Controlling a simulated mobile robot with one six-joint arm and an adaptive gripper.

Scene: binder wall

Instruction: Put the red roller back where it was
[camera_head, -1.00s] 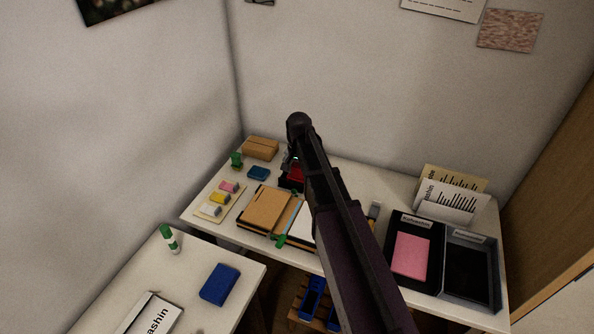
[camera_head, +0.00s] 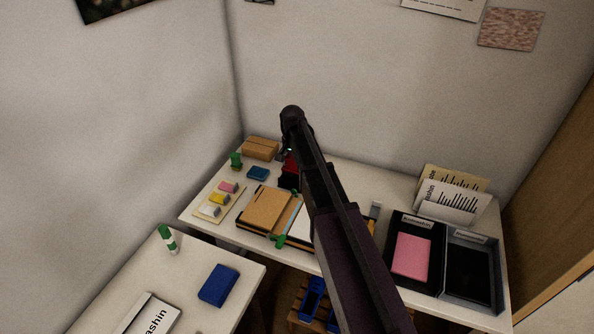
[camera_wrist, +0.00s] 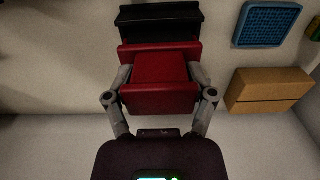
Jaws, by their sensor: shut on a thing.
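The red roller (camera_wrist: 160,83) shows in the wrist view as a red block with a wider red flange, between the two grey fingers of my gripper (camera_wrist: 162,78). The fingers are shut on its two sides. A black piece (camera_wrist: 160,22) lies just past the flange; I cannot tell whether it is joined to the red roller or only behind it. In the head view the red roller (camera_head: 291,166) shows at the back of the far table, with black below it, partly hidden by my arm. My gripper (camera_head: 287,150) is mostly hidden there.
A cardboard box (camera_head: 260,148) and a blue pad (camera_head: 258,173) are close by on the left. Notebooks (camera_head: 268,208) lie in front. Black trays (camera_head: 468,232) stand at the right. The wall is close behind.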

